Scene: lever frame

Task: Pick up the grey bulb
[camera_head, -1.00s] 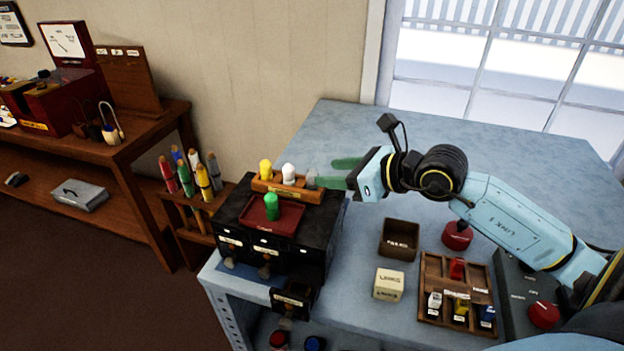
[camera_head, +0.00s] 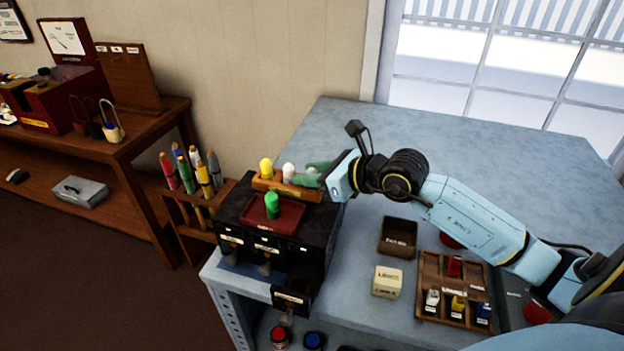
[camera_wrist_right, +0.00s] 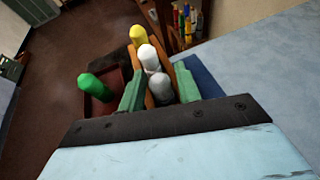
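The grey bulb (camera_wrist_right: 161,88) shows in the right wrist view, in the near end of the wooden rack (camera_wrist_right: 158,92), between the green fingers of my right gripper (camera_wrist_right: 158,86). The fingers stand apart on either side of it; contact is not clear. In the head view my right gripper (camera_head: 311,174) reaches the right end of the rack (camera_head: 276,188) from the right, and its fingers hide the grey bulb. A white bulb (camera_head: 288,172) and a yellow bulb (camera_head: 266,168) stand further along the rack. My left gripper is not in view.
A green bulb (camera_head: 272,205) stands on a dark red tray (camera_head: 288,216) in front of the rack, on a black drawer cabinet (camera_head: 316,235). An open brown box (camera_head: 398,238), a cream block (camera_head: 387,281) and a compartment tray (camera_head: 428,303) sit on the blue bench.

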